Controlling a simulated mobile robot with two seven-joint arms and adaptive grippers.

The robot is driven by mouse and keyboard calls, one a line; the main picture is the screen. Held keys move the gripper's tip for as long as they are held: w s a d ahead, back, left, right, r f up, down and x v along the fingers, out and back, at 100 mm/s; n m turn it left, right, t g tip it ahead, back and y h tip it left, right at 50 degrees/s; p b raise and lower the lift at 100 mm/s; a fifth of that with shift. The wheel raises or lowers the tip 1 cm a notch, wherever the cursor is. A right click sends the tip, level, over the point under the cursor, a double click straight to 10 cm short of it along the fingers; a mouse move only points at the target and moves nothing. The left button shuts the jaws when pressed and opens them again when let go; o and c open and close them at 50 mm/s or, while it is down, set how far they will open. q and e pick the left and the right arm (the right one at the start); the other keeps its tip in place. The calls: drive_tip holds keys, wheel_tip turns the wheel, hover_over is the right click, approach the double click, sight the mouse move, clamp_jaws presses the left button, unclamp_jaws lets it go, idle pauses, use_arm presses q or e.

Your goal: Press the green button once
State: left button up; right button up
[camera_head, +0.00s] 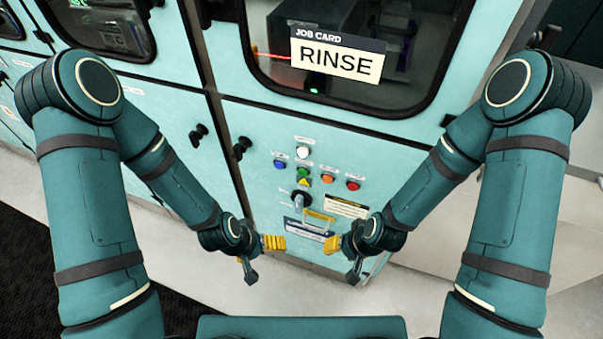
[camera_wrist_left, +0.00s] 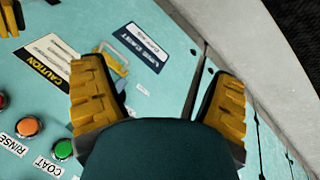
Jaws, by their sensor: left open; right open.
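The green button (camera_head: 303,172) is on the teal machine's front panel, in a row with other coloured buttons. In the left wrist view the green button (camera_wrist_left: 63,149) is at the lower left, close to a label reading COAT. My left gripper (camera_head: 262,258) is open and empty, below and left of the buttons; its yellow fingers (camera_wrist_left: 160,70) stand apart in the wrist view. My right gripper (camera_head: 343,260) is open and empty, below and right of the buttons. Neither gripper touches the green button.
Blue (camera_head: 280,164), white (camera_head: 303,152), orange (camera_head: 327,177) and red (camera_head: 352,185) buttons surround the green one. A dark knob (camera_head: 300,199) and a yellowish handle (camera_head: 318,218) sit below. A job card (camera_head: 340,61) reading RINSE hangs on the window above.

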use_arm(q)
clamp_jaws()
idle(1.2)
